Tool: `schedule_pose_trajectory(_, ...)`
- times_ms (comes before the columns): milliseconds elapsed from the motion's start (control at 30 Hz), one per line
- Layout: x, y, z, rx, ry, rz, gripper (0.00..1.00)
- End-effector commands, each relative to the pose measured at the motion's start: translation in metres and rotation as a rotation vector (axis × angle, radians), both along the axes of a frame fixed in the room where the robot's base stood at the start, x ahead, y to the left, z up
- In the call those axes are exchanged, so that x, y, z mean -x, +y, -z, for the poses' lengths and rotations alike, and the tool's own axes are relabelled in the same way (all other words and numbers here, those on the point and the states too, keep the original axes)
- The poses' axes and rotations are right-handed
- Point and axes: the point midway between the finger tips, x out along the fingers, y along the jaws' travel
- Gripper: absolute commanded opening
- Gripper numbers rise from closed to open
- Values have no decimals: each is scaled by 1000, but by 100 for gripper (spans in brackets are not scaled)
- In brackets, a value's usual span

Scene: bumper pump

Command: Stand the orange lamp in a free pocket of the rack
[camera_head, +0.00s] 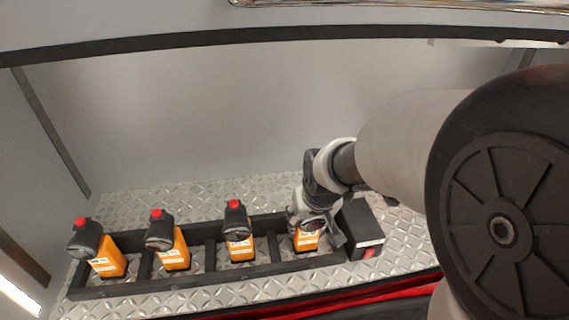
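A long black rack (190,283) lies on the metal floor, with dividers making a row of pockets. Several orange lamps with black heads are in or over it: one at the left end (108,264), a second (174,258), a third (239,247). These three stand upright in their pockets, red buttons on top. A further orange lamp (306,241) is at the rack's right end, under my gripper (314,226). My gripper's fingers are around its upper part and hide its head. I cannot tell whether they press on it, or whether its base rests on the pocket floor.
A black box (360,226) with a red part at its lower front stands just right of the rack, close to my gripper. Grey walls rise behind and at the left. A red and black edge (375,293) runs along the front. Bare diamond-plate floor (150,200) lies behind the rack.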

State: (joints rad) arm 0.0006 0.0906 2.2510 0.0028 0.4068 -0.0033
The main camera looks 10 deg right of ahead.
Motion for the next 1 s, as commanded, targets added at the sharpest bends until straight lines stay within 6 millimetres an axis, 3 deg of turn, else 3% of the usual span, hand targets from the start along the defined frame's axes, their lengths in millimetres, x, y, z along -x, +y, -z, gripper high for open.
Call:
schedule_pose_trajectory(267,0,0,-1,0,0,0,68)
schedule_pose_trajectory(667,0,0,-6,0,0,0,68)
schedule_pose_trajectory(1000,25,0,-69,0,-7,0,68)
